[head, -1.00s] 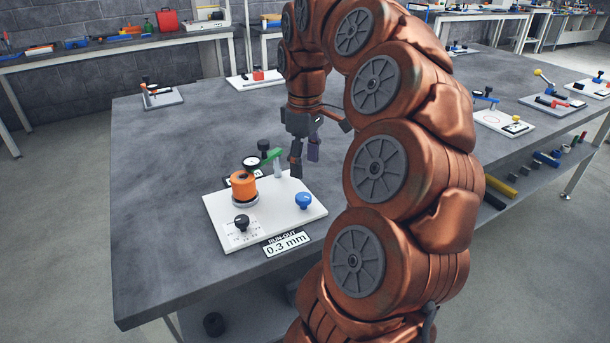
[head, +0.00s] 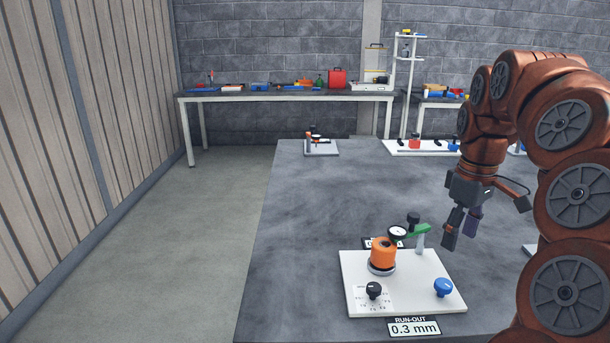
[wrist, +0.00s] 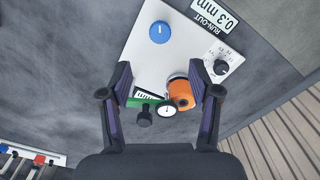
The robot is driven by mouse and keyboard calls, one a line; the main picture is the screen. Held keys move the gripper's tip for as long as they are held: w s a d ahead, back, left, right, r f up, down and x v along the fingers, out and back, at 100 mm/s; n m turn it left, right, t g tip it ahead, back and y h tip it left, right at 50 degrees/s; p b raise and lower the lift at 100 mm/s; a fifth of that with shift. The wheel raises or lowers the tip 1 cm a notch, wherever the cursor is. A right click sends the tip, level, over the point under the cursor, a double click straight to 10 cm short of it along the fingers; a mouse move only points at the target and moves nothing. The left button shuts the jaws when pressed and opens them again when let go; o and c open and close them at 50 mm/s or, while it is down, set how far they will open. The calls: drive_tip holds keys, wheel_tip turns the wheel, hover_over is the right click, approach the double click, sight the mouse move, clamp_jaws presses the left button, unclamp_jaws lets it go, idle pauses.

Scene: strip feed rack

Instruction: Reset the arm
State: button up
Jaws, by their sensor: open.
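My gripper (head: 461,228) is open and empty in the head view. It hangs above the table just right of and behind the run-out fixture, apart from it. In the wrist view the two fingers of my gripper (wrist: 165,88) are spread, with the fixture beyond them. The fixture's white base plate (head: 357,268) carries an orange cylinder (head: 383,251), a dial gauge (head: 398,232) on a green arm (head: 420,231), a black knob (head: 374,290) and a blue knob (head: 443,288). A sign (head: 414,329) reading "RUN-OUT 0.3 mm" is at the plate's front edge.
The grey table (head: 290,230) is clear left of the fixture. A small fixture (head: 321,147) and a white board with red and blue parts (head: 415,147) stand at its far edge. A back bench (head: 280,96) holds tools and a red case (head: 337,78). Open floor lies left.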

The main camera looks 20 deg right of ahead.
drive_tip(key=s+a+p, duration=0.2)
drive_tip(key=a+p, duration=0.1)
drive_tip(key=a, duration=0.7)
drive_tip(key=s+a+p, duration=0.2)
drive_tip(key=a+p, duration=0.1)
drive_tip(key=a, duration=0.6)
drive_tip(key=s+a+f+m+g+p, duration=0.1)
drive_tip(key=s+a+f+p, duration=0.1)
drive_tip(key=s+a, duration=0.2)
drive_tip(key=s+a+f+m+p, duration=0.1)
drive_tip(key=s+a+f+p, duration=0.1)
drive_tip(key=s, duration=0.7)
drive_tip(key=a+p, duration=0.1)
drive_tip(key=a, duration=0.1)
drive_tip(key=shift+s+a+f+m+g, duration=0.2)
drive_tip(key=shift+a+f+m+g, duration=0.1)
drive_tip(key=shift+a+f+g, duration=0.1)
